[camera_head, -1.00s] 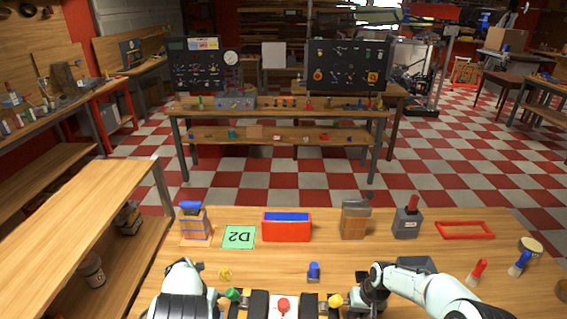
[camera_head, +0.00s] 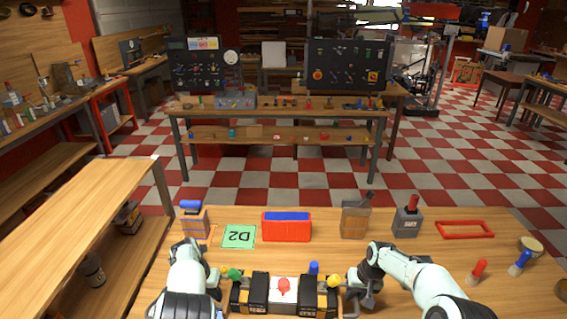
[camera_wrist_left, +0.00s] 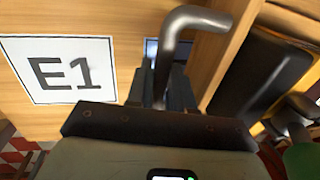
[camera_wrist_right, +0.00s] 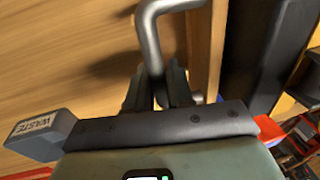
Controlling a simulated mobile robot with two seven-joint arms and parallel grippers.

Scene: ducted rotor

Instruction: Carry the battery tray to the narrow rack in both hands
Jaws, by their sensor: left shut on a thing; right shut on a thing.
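The battery tray shows its wooden wall in the left wrist view (camera_wrist_left: 228,55) and right wrist view (camera_wrist_right: 216,50). In the head view it carries black and yellow batteries (camera_head: 256,292) and a white block with a red knob (camera_head: 284,290), at the near edge of the bench. My left gripper (camera_head: 215,290) is shut on the tray's left bent metal handle (camera_wrist_left: 168,55). My right gripper (camera_head: 361,297) is shut on the right metal handle (camera_wrist_right: 150,42). The fingertips are partly hidden in the head view. I cannot tell which furniture is the narrow rack.
A wooden shelf unit (camera_head: 90,205) stands left of the bench. On the bench are a green D2 card (camera_head: 239,236), a red bin (camera_head: 286,228), a wooden block holder (camera_head: 355,220), a grey waste box (camera_head: 406,222) and a red frame (camera_head: 464,230). An E1 card (camera_wrist_left: 70,70) lies below my left wrist.

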